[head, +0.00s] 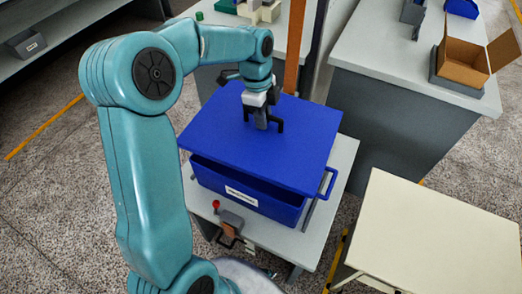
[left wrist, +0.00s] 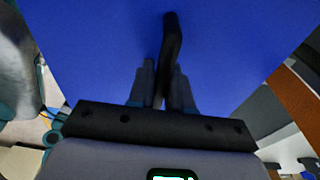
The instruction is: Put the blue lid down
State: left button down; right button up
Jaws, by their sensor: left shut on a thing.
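The blue lid (head: 290,150) is a flat panel with a dark handle on top. In the head view it lies over a blue bin (head: 210,175), with a dark gap showing between the lid and the bin's front rim. My left gripper (head: 262,124) is above the lid's middle, shut on its handle. In the left wrist view the lid (left wrist: 100,50) fills most of the picture, and the fingers of my left gripper (left wrist: 163,95) close around the dark handle (left wrist: 171,45). My right gripper is not in view.
The bin stands on a light grey table (head: 345,165). A small device with a red knob (head: 216,204) sits at that table's front. A cream table (head: 430,240) at the right is bare. A counter at the back right holds an open cardboard box (head: 462,60). An orange post (head: 294,45) stands behind the lid.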

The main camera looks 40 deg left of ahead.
aim_at(262, 132)
pick_arm(q)
jog(key=f, duration=0.6)
jog(key=shift+s+a+f, duration=0.1)
jog(key=shift+a, duration=0.1)
notch_tip(262, 132, down, 4)
jog(key=shift+r, duration=0.1)
jog(key=shift+b, duration=0.35)
jog(key=c, duration=1)
grip_release()
jog(key=shift+c, duration=0.2)
